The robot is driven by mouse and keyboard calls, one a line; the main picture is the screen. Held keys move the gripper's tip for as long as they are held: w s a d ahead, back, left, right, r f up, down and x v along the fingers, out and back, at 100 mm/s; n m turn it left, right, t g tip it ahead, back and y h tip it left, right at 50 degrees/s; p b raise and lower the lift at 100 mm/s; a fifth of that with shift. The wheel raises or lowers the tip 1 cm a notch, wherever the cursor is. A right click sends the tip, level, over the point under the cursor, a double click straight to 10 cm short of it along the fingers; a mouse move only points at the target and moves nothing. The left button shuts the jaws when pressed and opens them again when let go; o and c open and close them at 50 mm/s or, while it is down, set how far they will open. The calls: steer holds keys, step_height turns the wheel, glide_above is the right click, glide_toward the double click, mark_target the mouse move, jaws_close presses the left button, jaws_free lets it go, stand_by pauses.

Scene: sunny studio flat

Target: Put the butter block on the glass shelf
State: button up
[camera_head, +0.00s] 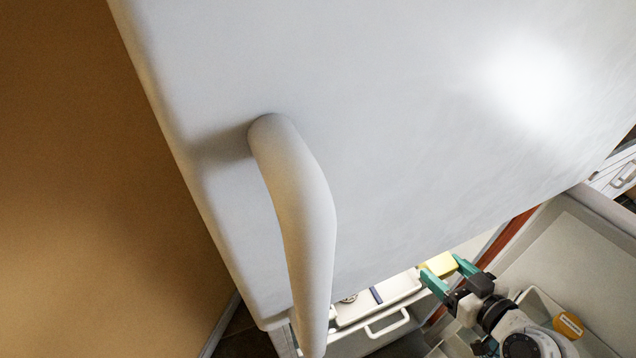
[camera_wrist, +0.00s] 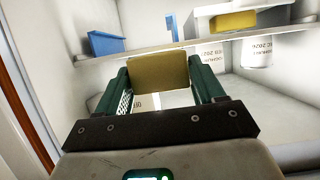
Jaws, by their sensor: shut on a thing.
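My gripper (camera_head: 441,266) has green fingers and is shut on a yellow butter block (camera_head: 438,262). In the wrist view the block (camera_wrist: 160,80) sits between the two fingers (camera_wrist: 159,72), with its broad face toward the camera. The fridge shelf (camera_wrist: 142,51) runs across behind the block, and the block's top overlaps its front edge in the picture. I cannot tell whether they touch. In the head view the large white upper door hides most of the inside, including the shelf.
On the shelf are a blue box (camera_wrist: 105,43) at left and a white tray (camera_wrist: 205,30) with another yellow block (camera_wrist: 232,21) at right. White labelled containers (camera_wrist: 257,52) stand below. In the head view, a yellow-lidded jar (camera_head: 569,324) is in the door bin, and a drawer handle (camera_head: 386,323) shows.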

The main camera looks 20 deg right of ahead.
steer(key=shift+w+d+r, duration=0.1)
steer(key=shift+w+r, duration=0.05)
steer(key=shift+r, duration=0.05)
steer(key=w+p, duration=0.3)
steer(key=w, duration=1.4)
steer(key=shift+w+d, duration=0.1)
steer(key=shift+w, duration=0.3)
steer(key=shift+f+p, duration=0.1)
steer(key=shift+p, duration=0.4)
steer(key=shift+f, duration=0.1)
steer(key=o, duration=1.3)
steer(key=shift+f, duration=0.1)
steer(key=shift+r, duration=0.2)
